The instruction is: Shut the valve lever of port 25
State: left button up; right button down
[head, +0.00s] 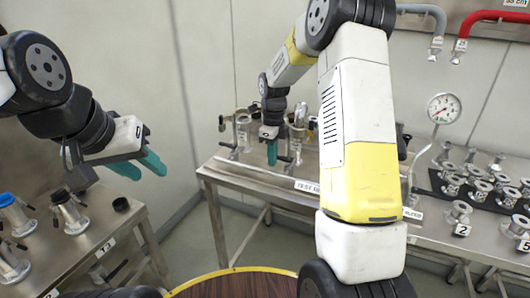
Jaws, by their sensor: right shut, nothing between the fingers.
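No label that I can read as port 25 shows, so I cannot tell which lever belongs to it. On the back steel table (240,176), a clear glass vessel with metal fittings (243,132) stands left of my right gripper, and another metal-and-glass fitting (300,118) stands to its right. My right gripper (272,153) points down between them, its teal fingers shut and empty. I cannot tell whether it touches a fitting. My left gripper (142,170) hangs at the left near the front-left table, its teal fingers apart and empty. My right arm hides the middle of the back table.
The front-left steel table (95,245) carries several metal ports, one with a blue cap (7,200). At the right stand several flanged ports on a dark mat (478,190), a pressure gauge (444,108), and red (490,16) and grey pipes above. Floor shows between the tables.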

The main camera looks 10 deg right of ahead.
jog(key=shift+s, duration=0.4)
jog(key=shift+r, duration=0.15)
notch_tip(320, 180, up, 7)
